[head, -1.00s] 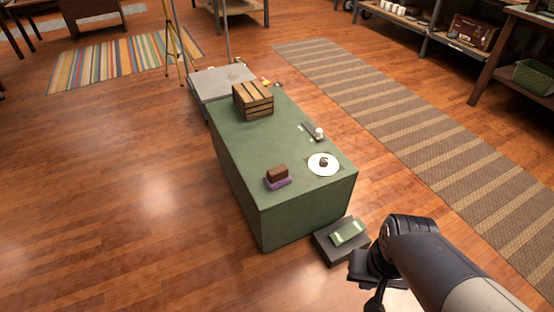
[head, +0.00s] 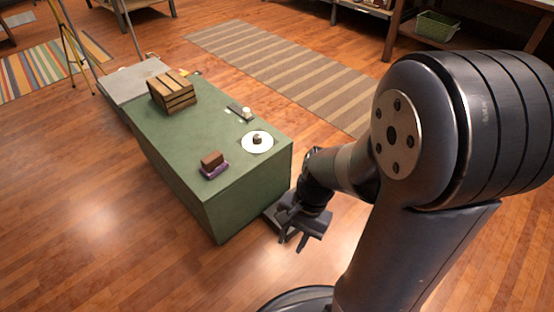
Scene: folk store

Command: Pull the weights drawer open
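The green counter (head: 195,172) stands left of my arm. A low dark grey box shape (head: 272,217) juts out at the foot of its near right end. I cannot tell whether this is the weights drawer. Only a sliver of it shows now; my gripper and wrist hide the rest. My gripper (head: 292,240) is in front of the box, pointing down, with its fingers apart and nothing visible between them. I cannot tell whether it touches the box. No drawer handle can be made out.
On the counter are a wooden crate (head: 180,100), a white plate (head: 248,147) with a small dark thing, and a brown block (head: 211,158) on a purple base. A striped runner (head: 300,75) lies behind. The floor (head: 110,225) at left is clear.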

